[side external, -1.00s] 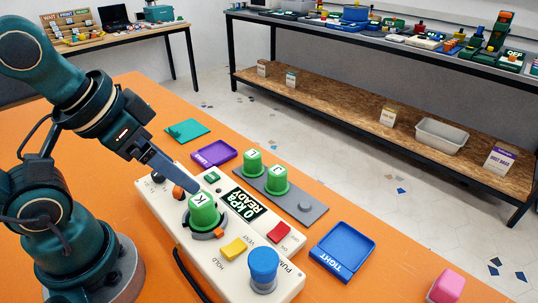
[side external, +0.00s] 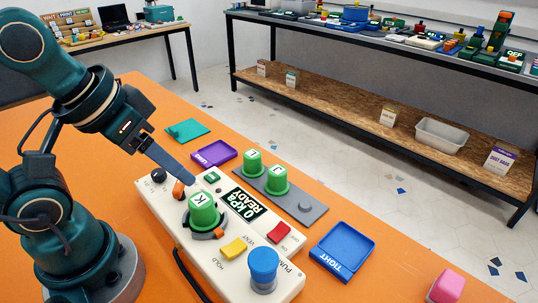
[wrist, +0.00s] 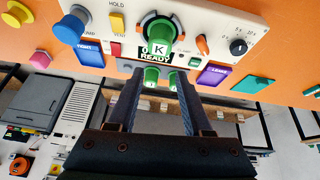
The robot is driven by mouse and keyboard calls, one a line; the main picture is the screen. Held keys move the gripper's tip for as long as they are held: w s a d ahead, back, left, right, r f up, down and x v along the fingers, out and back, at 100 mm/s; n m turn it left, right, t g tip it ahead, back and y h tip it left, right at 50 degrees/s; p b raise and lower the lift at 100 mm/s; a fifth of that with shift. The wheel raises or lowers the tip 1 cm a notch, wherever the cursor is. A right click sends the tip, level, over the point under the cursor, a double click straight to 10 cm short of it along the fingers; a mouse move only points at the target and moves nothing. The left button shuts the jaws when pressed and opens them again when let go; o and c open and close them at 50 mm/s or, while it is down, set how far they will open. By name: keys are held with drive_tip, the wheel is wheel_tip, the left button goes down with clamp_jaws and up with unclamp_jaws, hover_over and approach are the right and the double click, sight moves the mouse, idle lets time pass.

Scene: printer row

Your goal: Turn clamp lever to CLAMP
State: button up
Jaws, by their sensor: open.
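The cream control unit (side external: 215,262) lies on the orange table, with a small orange lever (side external: 178,190) near its far left end. My gripper (side external: 190,181) is above the unit, close to the orange lever and the cap. In the wrist view my gripper (wrist: 158,76) has its fingers apart, with nothing held.
The unit also has a yellow lever (side external: 233,247) by HOLD and VENT, a red button (side external: 279,232), a blue knob (side external: 263,265), a black dial (side external: 159,175) and a display reading 0 kPa READY (side external: 240,205). Green caps stand on a grey plate (side external: 312,214). A blue TIGHT tray (side external: 345,245) lies right.

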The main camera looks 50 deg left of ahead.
drive_tip(key=w+a+f+n+g, duration=0.1)
drive_tip(key=w+a+n+g, duration=0.1)
drive_tip(key=a+n, duration=0.15)
drive_tip(key=n+g, duration=0.3)
drive_tip(key=n, duration=0.1)
hover_over(177, 184)
drive_tip(key=f, duration=0.3)
drive_tip(key=shift+w+d, duration=0.15)
drive_tip(key=shift+d, duration=0.15)
drive_tip(key=shift+a+f+n, duration=0.25)
drive_tip(key=shift+f, duration=2.55)
clamp_jaws()
